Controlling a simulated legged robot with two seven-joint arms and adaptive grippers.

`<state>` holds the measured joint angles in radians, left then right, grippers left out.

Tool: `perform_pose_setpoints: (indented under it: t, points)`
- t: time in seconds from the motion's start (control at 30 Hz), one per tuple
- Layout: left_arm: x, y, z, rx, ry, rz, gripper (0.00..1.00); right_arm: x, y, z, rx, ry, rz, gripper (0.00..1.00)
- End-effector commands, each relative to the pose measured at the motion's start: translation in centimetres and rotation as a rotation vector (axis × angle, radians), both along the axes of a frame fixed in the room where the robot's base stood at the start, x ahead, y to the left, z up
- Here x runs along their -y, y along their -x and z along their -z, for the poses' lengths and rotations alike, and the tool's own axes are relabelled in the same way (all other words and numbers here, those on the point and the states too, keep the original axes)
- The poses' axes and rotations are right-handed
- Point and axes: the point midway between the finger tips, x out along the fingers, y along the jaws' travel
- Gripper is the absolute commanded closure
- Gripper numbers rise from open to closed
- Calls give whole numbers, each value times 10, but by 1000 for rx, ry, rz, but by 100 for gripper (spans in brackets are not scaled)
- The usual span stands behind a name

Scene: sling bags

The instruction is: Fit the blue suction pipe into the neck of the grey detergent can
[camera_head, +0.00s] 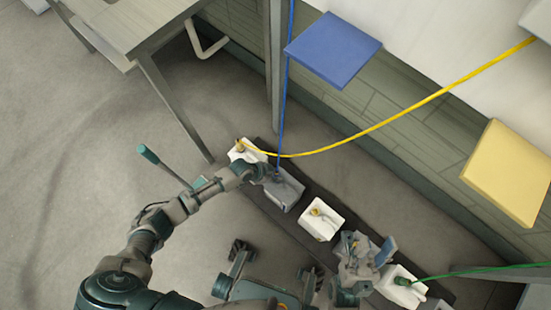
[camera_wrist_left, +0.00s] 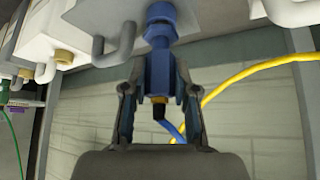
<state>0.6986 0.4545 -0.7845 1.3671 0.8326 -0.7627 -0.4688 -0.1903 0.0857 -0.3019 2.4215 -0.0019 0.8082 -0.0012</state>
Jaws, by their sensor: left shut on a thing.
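The grey detergent can (camera_head: 284,192) stands on a dark strip on the floor in the head view, partly behind my left gripper. My left gripper (camera_head: 268,172) is at its upper left; in the left wrist view my left gripper (camera_wrist_left: 160,100) is shut on the blue suction pipe (camera_wrist_left: 159,72). A blue hose (camera_head: 284,100) runs down to it from above. In the wrist view a wider blue collar (camera_wrist_left: 160,18) meets the pipe's far end; how deep the pipe sits is hidden. My right gripper (camera_head: 362,265) is over the right-hand cans, its jaws unclear.
White cans stand beside the grey one: one at upper left (camera_head: 243,151), one with a yellow neck (camera_head: 321,220), one with a green hose (camera_head: 401,287). A yellow hose (camera_head: 400,112) crosses above. Blue (camera_head: 333,49) and yellow (camera_head: 510,172) panels jut from the wall.

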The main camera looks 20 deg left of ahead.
Motion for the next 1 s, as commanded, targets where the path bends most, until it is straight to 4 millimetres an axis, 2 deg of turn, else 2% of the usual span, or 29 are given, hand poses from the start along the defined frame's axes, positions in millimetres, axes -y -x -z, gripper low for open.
perform_pose_setpoints:
  t: [0.27,0.3,0.4,0.77,0.87,1.0]
  points:
    - [0,0,8,-1,1,1,100,0,-4,3,1,1,1,60]
    - [0,0,8,0,0,0,67,0,-4,3,2,1,1,60]
    - [0,0,7,1,0,-1,43,0,-4,2,2,1,1,60]
    - [-2,1,4,1,1,0,43,0,-4,2,3,2,0,60]
    - [-8,6,-5,1,-1,0,43,0,-4,2,3,2,0,60]
    - [-22,16,-30,3,-1,1,43,0,-4,2,3,2,0,60]
